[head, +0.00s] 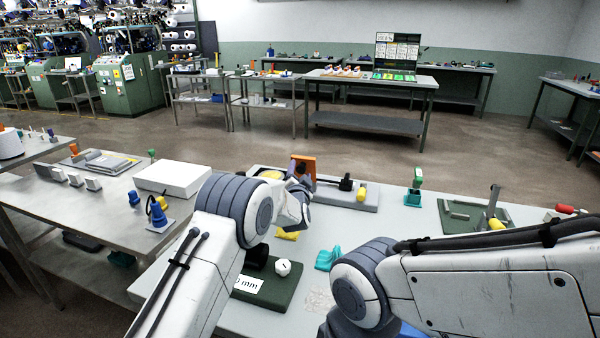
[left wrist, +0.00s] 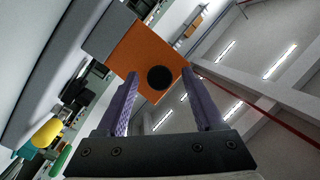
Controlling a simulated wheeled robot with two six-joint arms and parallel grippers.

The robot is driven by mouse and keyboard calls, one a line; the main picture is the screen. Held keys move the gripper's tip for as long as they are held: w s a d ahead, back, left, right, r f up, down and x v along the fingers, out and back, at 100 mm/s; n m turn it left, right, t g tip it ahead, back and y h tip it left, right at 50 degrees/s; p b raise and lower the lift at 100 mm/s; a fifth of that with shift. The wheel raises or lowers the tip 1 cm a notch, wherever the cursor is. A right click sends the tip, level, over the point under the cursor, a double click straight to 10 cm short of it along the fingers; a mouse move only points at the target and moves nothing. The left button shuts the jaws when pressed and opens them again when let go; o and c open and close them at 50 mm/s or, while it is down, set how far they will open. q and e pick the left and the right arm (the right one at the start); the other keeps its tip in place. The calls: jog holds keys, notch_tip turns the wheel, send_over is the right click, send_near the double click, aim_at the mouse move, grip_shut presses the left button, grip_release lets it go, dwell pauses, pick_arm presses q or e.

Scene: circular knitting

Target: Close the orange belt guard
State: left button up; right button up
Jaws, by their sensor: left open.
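The orange belt guard (head: 309,164) stands raised at the left of a grey base (head: 335,197) on the near table. In the left wrist view the guard (left wrist: 136,56) is an orange plate with a round black spot, lying ahead of and partly between the fingers. My left gripper (head: 297,172) is at the guard in the head view, partly hidden by its own wrist. In the left wrist view its purple fingers (left wrist: 160,78) are spread apart, with nothing clamped; contact with the plate cannot be told. My right arm shows at the right, but its gripper does not.
A black part (head: 346,182) and a yellow knob (head: 361,195) are on the grey base. A teal piece (head: 328,258) and a dark green block (head: 268,293) lie nearer. A green-topped teal stand (head: 414,188) is to the right. The table between them is mostly clear.

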pick_arm(q)
grip_shut()
dwell(1.5)
